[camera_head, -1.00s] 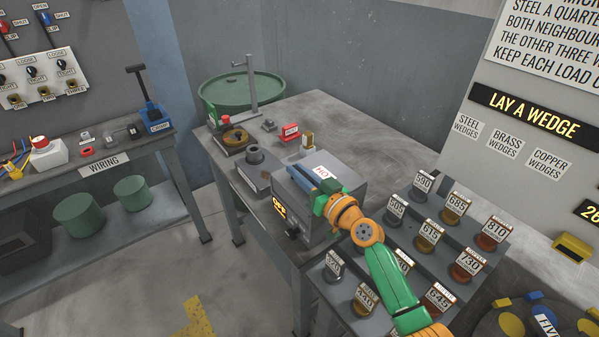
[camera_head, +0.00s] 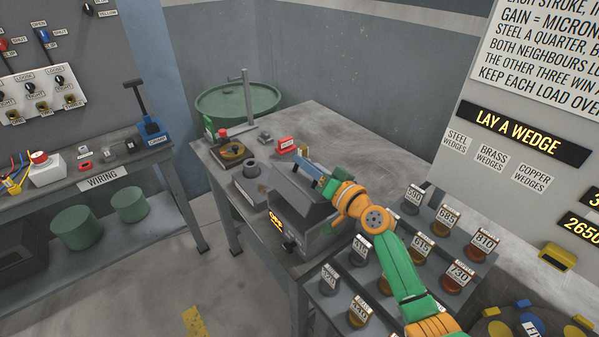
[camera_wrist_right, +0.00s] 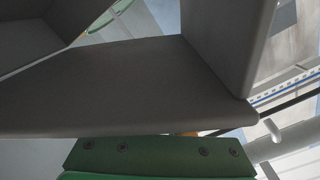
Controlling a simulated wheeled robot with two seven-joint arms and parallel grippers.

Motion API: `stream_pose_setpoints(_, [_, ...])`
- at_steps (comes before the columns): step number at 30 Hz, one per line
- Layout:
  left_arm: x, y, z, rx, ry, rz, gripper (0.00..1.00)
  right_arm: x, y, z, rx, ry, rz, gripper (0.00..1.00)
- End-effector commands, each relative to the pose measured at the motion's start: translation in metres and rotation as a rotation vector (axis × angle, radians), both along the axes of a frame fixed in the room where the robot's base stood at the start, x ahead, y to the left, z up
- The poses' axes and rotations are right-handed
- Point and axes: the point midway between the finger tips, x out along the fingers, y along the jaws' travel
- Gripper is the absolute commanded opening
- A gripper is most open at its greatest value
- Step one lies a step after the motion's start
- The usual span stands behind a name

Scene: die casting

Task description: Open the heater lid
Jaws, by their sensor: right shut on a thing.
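The heater (camera_head: 305,232) is a grey box with a lit orange display, standing at the front corner of the metal table. Its grey lid (camera_head: 298,198) looks tilted up, partly open; my gripper and arm cover part of it. The exact grip is hidden. In the right wrist view, large grey panels of the lid (camera_wrist_right: 140,85) fill the picture just ahead of the green gripper body. My left gripper is out of view.
A stepped rack of labelled pots (camera_head: 412,262) stands close to the right, under my forearm. A grey block with a round neck (camera_head: 250,180) and a red labelled block (camera_head: 285,144) stand left of and behind the heater. The table's back right is clear.

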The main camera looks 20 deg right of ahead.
Motion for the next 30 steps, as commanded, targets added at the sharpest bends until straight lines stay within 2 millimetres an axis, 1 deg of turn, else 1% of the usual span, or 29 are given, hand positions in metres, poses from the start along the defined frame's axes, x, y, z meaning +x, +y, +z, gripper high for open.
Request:
stream_pose_setpoints(1, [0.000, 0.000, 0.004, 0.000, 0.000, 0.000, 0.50, 0.002, -0.004, 0.008, 0.039, 0.012, 0.000, 0.00])
stream_pose_setpoints(6, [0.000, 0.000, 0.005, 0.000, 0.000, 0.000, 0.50, 0.008, -0.021, 0.021, 0.193, 0.068, -0.001, 0.00])
stream_pose_setpoints(15, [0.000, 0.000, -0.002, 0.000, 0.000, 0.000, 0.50, 0.020, -0.055, 0.038, 0.462, 0.164, -0.001, 0.00])
stream_pose_setpoints(21, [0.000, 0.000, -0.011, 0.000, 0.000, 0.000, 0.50, 0.028, -0.077, 0.044, 0.636, 0.226, 0.000, 0.00])
stream_pose_setpoints(30, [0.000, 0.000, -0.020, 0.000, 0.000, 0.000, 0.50, 0.036, -0.099, 0.047, 0.847, 0.303, 0.000, 0.00])
